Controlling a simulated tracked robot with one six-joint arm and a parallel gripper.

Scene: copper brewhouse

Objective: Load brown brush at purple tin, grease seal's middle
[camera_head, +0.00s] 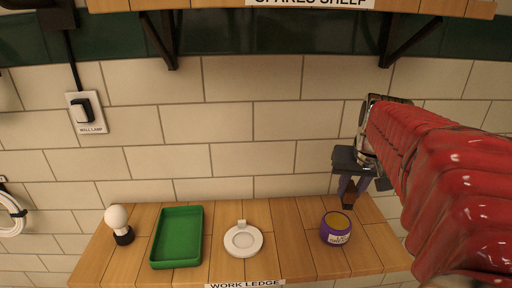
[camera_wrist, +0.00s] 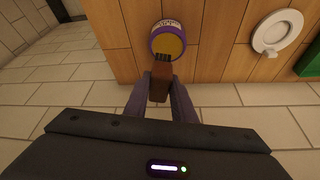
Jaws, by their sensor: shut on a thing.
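The purple tin (camera_head: 337,228) stands open on the right part of the wooden ledge, with a yellow-brown fill and a pale label. It also shows in the wrist view (camera_wrist: 167,40). My gripper (camera_head: 350,187) is shut on the brown brush (camera_wrist: 160,82), just behind and right of the tin in the head view. In the wrist view the brush's dark bristles overlap the near rim of the tin; I cannot tell whether they touch the grease. A white round seal (camera_head: 243,240) with a small tab lies flat on the ledge, left of the tin, and shows in the wrist view (camera_wrist: 278,32).
On the work ledge (camera_head: 283,215), a green tray (camera_head: 177,237) lies left of the seal, and a white-knobbed black item (camera_head: 120,224) stands at the far left. A shelf with brackets hangs above. A wall lamp switch (camera_head: 86,112) is on the tiled wall.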

